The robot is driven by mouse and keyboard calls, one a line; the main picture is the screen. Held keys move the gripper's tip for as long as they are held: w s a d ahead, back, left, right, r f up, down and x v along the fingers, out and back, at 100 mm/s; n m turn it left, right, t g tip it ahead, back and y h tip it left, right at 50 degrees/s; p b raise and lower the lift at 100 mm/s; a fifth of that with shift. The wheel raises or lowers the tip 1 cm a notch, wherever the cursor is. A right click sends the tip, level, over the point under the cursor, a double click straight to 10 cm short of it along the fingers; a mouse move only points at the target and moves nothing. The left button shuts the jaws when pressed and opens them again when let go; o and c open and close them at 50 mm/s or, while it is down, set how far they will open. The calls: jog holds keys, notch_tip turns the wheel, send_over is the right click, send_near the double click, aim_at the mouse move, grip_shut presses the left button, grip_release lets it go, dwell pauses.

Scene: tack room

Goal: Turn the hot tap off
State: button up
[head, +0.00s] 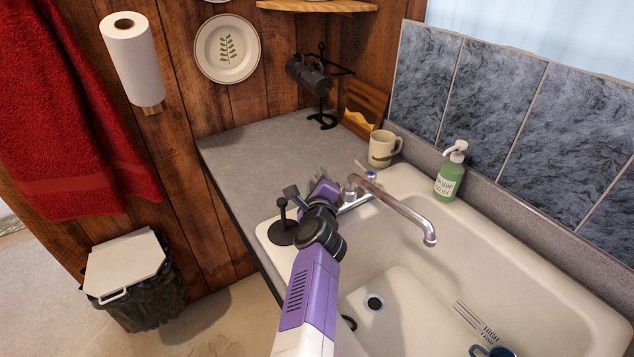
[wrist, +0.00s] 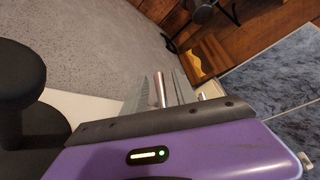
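The chrome tap stands at the sink's back left, and its long spout (head: 402,208) reaches out over the basin. A handle with a blue mark (head: 371,175) shows behind the spout's base. I see no red-marked hot handle; the area left of the spout's base is partly hidden by my gripper. My purple gripper (head: 322,180) is beside the tap's base at the counter edge. In the wrist view my gripper's grey fingers (wrist: 162,90) stand apart, with a chrome part (wrist: 159,90) between them. I cannot tell which tap part this is or whether the fingers touch it.
A black stand (head: 283,232) is close to my arm's left. A cream mug (head: 383,148) stands behind the tap, and a green soap bottle (head: 449,178) to its right. The white sink (head: 500,270) holds a blue mug (head: 492,351). The counter (head: 250,150) behind is mostly clear.

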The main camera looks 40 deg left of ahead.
jog(key=shift+s+d+r+p, duration=0.25)
jog(key=shift+s+d+p, duration=0.1)
jog(key=shift+s+p, duration=0.15)
jog(key=shift+p+v, duration=1.3)
jog(key=shift+v, duration=1.95)
jog(key=shift+d+f, duration=0.15)
jog(key=shift+f, duration=0.05)
